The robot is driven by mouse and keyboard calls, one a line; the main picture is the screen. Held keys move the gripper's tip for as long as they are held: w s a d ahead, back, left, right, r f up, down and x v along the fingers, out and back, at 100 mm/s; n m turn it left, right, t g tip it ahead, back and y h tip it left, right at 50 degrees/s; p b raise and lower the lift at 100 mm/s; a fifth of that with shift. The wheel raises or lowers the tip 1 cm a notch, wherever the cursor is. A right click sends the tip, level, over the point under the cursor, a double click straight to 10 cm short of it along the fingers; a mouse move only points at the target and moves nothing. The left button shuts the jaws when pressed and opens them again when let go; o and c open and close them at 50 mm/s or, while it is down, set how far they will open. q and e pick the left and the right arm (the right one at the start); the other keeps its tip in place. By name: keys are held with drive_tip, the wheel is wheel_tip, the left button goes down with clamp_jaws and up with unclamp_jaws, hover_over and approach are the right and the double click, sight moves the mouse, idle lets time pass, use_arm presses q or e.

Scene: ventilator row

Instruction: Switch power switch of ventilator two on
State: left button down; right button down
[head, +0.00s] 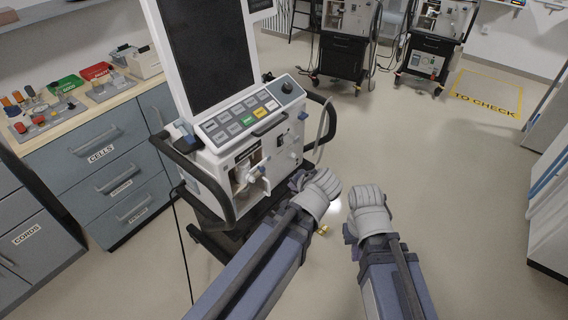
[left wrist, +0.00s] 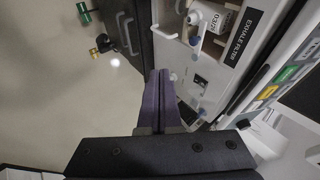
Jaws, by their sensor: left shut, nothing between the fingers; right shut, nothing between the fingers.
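A white ventilator (head: 214,130) with a dark screen and a button panel stands nearest in the head view; I cannot read which number it has. In the left wrist view its front panel (left wrist: 184,60) shows a small plate with a dark part (left wrist: 201,81), possibly a switch; its position is unclear. My left gripper (left wrist: 160,76) is shut and empty, its fingers pointing at the front, contact unclear. In the head view its wrist is right of the ventilator, the fingers mostly hidden. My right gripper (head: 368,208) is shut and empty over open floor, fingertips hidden.
An "EXHALE FILTER" label (left wrist: 244,36) and a white canister (left wrist: 210,18) sit beside the panel. Two more ventilators (head: 345,45) (head: 432,50) stand at the back. Drawers (head: 100,160) with a cluttered top are at left.

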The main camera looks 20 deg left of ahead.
use_arm(q)
drive_tip(key=w+a+f+m+t+b, duration=0.1)
drive_tip(key=w+f+m+t+b, duration=0.1)
drive_tip(key=b, duration=0.7)
drive_tip(key=w+a+f+m+t+b, duration=0.1)
drive_tip(key=w+f+m+t+b, duration=0.2)
drive_tip(key=w+m+t+b, duration=0.2)
drive_tip(key=shift+w+f+m+t+y+b, duration=0.35)
drive_tip(key=shift+w+t+b, duration=0.85)
drive_tip(key=shift+w+b, duration=0.8)
drive_tip(key=shift+w, duration=0.15)
drive_tip(key=s+a+b+x, duration=0.1)
drive_tip(key=a+x, duration=0.1)
drive_tip(key=x, duration=1)
drive_tip(key=shift+w+a, duration=0.25)
drive_tip(key=shift+a, duration=0.25)
drive_tip(key=shift+f, duration=0.1)
